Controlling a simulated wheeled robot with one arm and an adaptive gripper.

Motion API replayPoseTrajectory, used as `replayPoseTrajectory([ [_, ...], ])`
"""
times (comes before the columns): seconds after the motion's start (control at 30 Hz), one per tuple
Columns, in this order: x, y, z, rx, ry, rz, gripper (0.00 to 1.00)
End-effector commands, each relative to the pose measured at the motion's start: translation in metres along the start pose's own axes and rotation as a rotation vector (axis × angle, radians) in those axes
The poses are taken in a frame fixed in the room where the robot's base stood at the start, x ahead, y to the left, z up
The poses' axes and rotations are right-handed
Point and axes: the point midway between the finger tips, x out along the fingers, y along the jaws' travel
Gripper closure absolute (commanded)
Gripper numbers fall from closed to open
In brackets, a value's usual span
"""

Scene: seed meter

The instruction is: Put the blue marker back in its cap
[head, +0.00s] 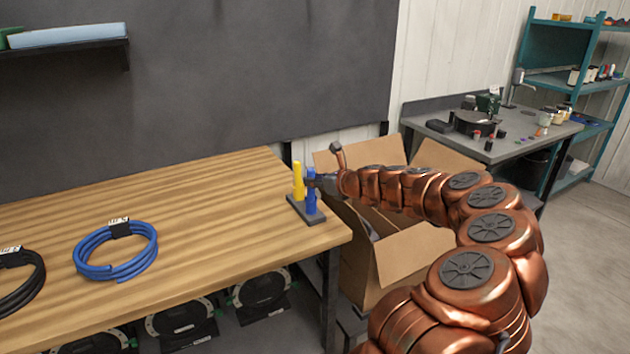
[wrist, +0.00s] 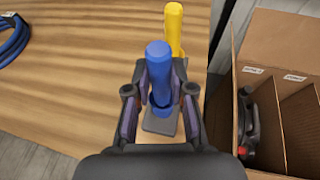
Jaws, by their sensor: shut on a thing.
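The blue marker (head: 311,175) stands upright over the dark stand (head: 293,205) at the table's right corner. In the wrist view the blue marker (wrist: 158,62) rises between the two fingers of my gripper (wrist: 159,92), which is shut on it. My gripper (head: 318,181) reaches it from the right in the head view. The blue cap (head: 311,205) is below the marker, in line with it; I cannot tell whether the marker is fully seated. A yellow marker (head: 298,178) stands upright beside it on the stand, and shows behind the blue one in the wrist view (wrist: 174,28).
The wooden table (head: 200,220) is clear left of the stand up to a blue cable coil (head: 117,250) and a black coil (head: 20,285). An open cardboard box (head: 400,265) stands off the table's right edge, below my arm.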

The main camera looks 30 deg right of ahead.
Motion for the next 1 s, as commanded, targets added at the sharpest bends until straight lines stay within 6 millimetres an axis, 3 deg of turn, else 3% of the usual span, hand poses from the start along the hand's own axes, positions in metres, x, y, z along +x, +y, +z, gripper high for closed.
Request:
replayPoseTrajectory([
  [1.0,0.0027,0.0000,-0.0071,0.000,0.000,0.000,1.00],
])
